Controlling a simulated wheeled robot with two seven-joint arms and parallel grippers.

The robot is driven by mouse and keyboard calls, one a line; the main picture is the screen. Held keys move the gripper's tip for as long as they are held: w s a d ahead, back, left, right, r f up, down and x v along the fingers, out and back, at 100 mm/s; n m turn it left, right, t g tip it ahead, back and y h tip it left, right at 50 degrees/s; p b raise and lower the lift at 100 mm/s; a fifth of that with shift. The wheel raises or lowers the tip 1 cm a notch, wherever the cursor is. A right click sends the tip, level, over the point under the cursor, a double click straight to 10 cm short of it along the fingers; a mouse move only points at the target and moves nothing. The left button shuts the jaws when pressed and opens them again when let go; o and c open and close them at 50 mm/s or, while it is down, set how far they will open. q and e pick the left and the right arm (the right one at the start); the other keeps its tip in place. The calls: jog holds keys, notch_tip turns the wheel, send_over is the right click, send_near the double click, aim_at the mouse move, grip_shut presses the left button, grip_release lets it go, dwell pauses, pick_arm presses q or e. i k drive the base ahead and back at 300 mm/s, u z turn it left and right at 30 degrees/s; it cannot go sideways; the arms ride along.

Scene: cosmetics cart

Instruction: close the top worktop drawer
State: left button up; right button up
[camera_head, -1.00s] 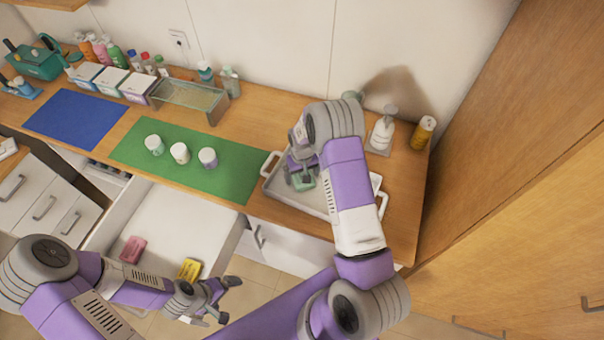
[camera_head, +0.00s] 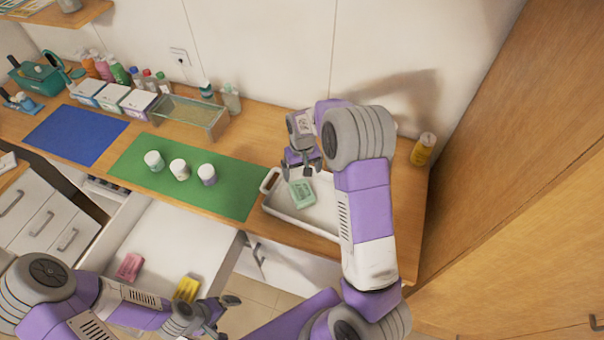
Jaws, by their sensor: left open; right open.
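The top worktop drawer (camera_head: 176,234) is pulled out below the green mat, its white inside showing. A pink bar (camera_head: 131,266) and a yellow bar (camera_head: 187,288) lie in it. My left gripper (camera_head: 228,310) is open and empty near the drawer's front right, by the yellow bar; the drawer's front edge is mostly hidden by my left arm. My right gripper (camera_head: 303,170) is open above the white tray (camera_head: 270,183) on the worktop. A green bar (camera_head: 302,194) lies in the tray just below it, apart from its fingers.
Several white jars (camera_head: 180,169) stand on the green mat (camera_head: 232,194). A blue mat (camera_head: 77,134), boxes and bottles are at the left and back. A yellow bottle (camera_head: 423,149) stands at the right, near the tall wooden cabinet (camera_head: 510,190).

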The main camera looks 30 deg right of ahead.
aim_at(175, 243)
jog(key=k, duration=1)
